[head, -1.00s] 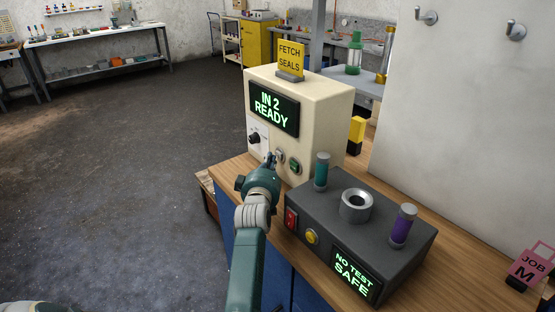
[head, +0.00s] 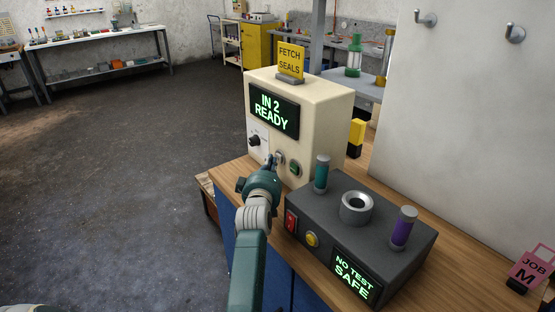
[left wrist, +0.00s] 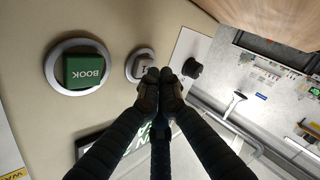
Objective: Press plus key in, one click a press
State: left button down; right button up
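The cream machine (head: 318,112) shows "IN 2 READY" on its screen (head: 274,111). Its front has a black knob (head: 254,141), a small grey key (head: 280,157) in a round ring and a green key (head: 294,168). My right gripper is out of view.
A dark box (head: 375,222) beside the machine carries teal (head: 321,173) and purple (head: 403,227) cylinders, a metal ring (head: 356,206) and a screen (head: 357,277) reading "NO TEST SAFE". A yellow "FETCH SEALS" sign (head: 290,59) stands on the machine. Open floor lies left.

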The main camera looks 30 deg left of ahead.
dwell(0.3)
pick_arm(q)
jog(key=shift+w+d, duration=0.2)
jog(key=shift+w, duration=0.2)
jog(key=shift+r, duration=0.1)
jog(key=shift+s+a+p, duration=0.1)
jog(key=shift+s+p, duration=0.25)
jog(key=shift+p, duration=0.1)
dwell(0.3)
